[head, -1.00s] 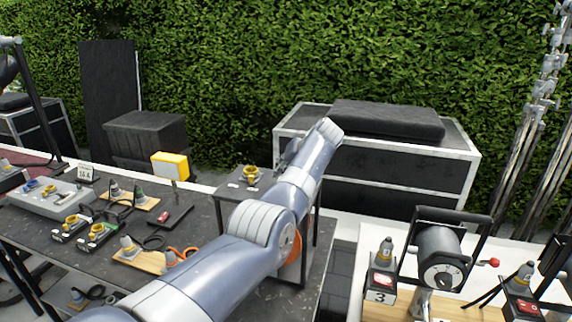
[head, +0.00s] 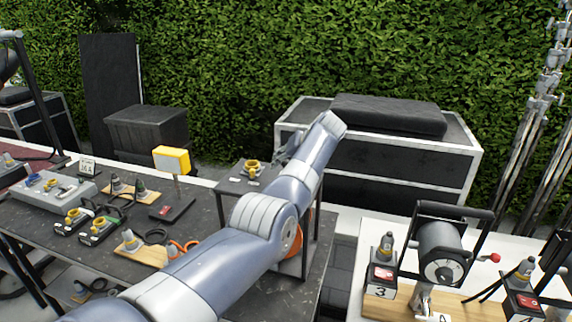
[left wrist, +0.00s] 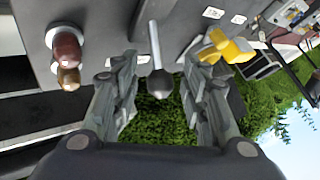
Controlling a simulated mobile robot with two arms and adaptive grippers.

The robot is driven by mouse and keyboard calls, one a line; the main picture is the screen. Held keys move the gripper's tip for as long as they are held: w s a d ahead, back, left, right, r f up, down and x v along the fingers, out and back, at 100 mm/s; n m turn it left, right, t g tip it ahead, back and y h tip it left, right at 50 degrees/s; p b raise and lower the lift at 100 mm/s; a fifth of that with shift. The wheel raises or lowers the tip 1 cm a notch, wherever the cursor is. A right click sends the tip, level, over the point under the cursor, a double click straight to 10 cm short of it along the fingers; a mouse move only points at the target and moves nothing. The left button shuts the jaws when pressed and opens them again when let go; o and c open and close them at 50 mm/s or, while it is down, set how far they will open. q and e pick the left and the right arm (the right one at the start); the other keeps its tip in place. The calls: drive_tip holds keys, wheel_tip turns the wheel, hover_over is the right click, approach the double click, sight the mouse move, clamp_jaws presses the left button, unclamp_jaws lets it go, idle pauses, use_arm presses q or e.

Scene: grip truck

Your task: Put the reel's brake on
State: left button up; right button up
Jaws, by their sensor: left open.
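A grey stand (head: 232,186) with a yellow socket (head: 252,167) on top is behind my left arm in the head view. An orange part (head: 301,240) below its top is mostly hidden by the arm; I cannot tell if it is the reel. In the left wrist view, a metal lever (left wrist: 154,42) with a dark ball end (left wrist: 160,84) sticks out from the grey panel (left wrist: 110,25). My left gripper (left wrist: 159,62) is open, one finger on each side of the lever, with visible gaps. In the head view its fingers (head: 286,152) are largely hidden. My right gripper is out of view.
A red-brown knob (left wrist: 66,48) and the yellow socket (left wrist: 226,47) flank the lever. The dark left table (head: 215,240) holds several connectors. A flight case (head: 400,170) stands behind.

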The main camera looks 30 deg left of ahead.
use_arm(q)
drive_tip(key=v, duration=1.2)
drive_tip(key=shift+f, duration=0.15)
